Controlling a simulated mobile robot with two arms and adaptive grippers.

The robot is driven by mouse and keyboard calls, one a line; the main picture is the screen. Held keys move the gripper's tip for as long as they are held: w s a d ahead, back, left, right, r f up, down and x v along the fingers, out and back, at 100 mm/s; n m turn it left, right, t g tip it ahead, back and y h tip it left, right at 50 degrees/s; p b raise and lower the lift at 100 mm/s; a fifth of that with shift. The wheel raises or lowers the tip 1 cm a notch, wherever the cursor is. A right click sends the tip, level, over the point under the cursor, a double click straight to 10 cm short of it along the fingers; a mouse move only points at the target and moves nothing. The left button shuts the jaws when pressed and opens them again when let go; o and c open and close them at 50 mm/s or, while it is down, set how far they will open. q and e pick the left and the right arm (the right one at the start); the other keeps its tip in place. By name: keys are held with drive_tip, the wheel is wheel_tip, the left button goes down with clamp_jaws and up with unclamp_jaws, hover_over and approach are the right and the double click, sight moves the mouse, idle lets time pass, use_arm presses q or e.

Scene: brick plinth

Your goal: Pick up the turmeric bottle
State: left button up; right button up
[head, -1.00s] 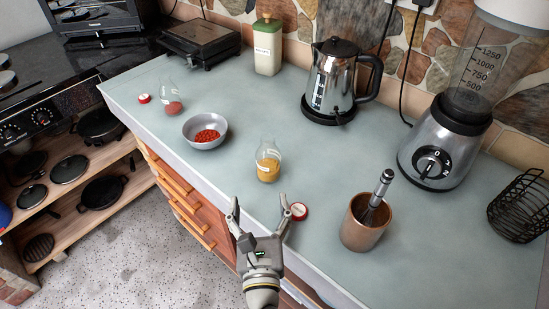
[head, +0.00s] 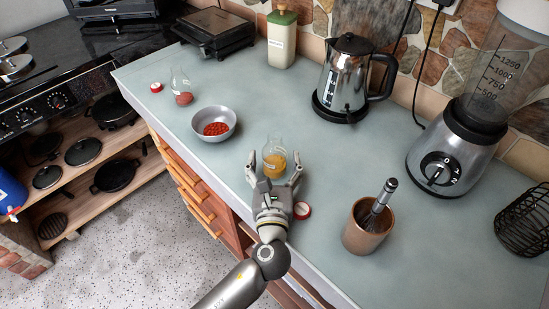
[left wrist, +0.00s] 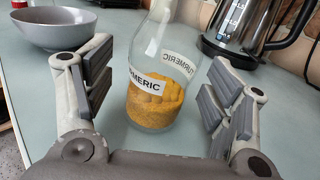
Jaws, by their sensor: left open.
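The turmeric bottle (head: 274,162) is a clear glass bottle with yellow powder in its lower part, upright on the counter near its front edge. In the left wrist view the bottle (left wrist: 155,98) shows a white label, partly readable as turmeric. My left gripper (head: 274,172) is open, with one finger on each side of the bottle. In the left wrist view there is a gap between the bottle and each finger. A red and white lid (head: 301,210) lies on the counter just right of the gripper. My right gripper is not in view.
A grey bowl of red bits (head: 215,124) stands to the left, with a bottle of red powder (head: 181,88) behind it. A copper cup with a whisk (head: 364,232) stands to the right. A kettle (head: 345,80) and a blender (head: 452,150) stand farther back.

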use_arm(q)
drive_tip(key=shift+w, duration=0.9)
drive_tip(key=shift+s, duration=0.1)
drive_tip(key=shift+c, duration=0.5)
drive_tip(key=c, duration=1.1)
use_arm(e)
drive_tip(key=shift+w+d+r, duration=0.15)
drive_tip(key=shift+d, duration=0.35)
use_arm(q)
drive_tip(key=shift+r, duration=0.1)
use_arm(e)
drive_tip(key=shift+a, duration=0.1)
